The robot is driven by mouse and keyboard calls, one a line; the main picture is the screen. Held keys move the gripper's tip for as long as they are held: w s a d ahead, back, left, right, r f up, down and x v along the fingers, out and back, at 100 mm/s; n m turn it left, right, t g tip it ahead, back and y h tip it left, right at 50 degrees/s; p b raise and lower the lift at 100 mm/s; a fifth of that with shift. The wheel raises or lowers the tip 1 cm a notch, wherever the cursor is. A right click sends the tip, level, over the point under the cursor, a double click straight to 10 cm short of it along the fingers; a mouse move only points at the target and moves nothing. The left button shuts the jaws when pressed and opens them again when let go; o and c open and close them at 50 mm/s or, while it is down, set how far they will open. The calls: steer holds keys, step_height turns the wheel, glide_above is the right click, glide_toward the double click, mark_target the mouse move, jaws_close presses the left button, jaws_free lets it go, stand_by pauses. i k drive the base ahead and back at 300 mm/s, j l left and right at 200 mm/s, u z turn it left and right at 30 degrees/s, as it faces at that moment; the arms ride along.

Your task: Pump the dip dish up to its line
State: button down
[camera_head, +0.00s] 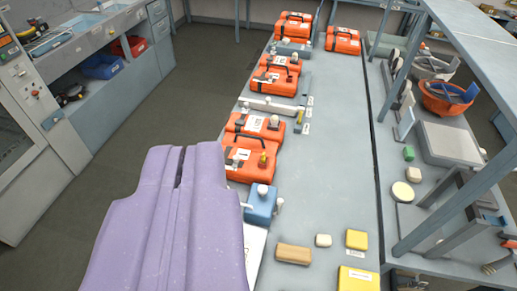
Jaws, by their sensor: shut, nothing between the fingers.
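My purple gripper (181,166) fills the lower left of the view, its fingers shut with only a thin dark slit between them and nothing held. A blue box-shaped unit (262,204) with white knobs on top and a white spout at its left stands on the bench just right of my gripper. Its lower left side is partly hidden by my gripper. I cannot tell for sure which thing is the dip dish, and no fill line is readable.
Several orange cases (249,158) stand along the bench. A shelf frame (470,215) with an orange bowl (447,98) stands right. Open floor (165,110) lies left.

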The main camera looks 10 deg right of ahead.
mark_target(263, 190)
steer(key=i+j, duration=0.15)
steer(key=i, duration=0.25)
steer(key=i+j+z, duration=0.15)
steer(key=i, duration=0.2)
steer(key=i+j, duration=0.25)
steer(key=i, duration=0.15)
steer(key=z, duration=0.05)
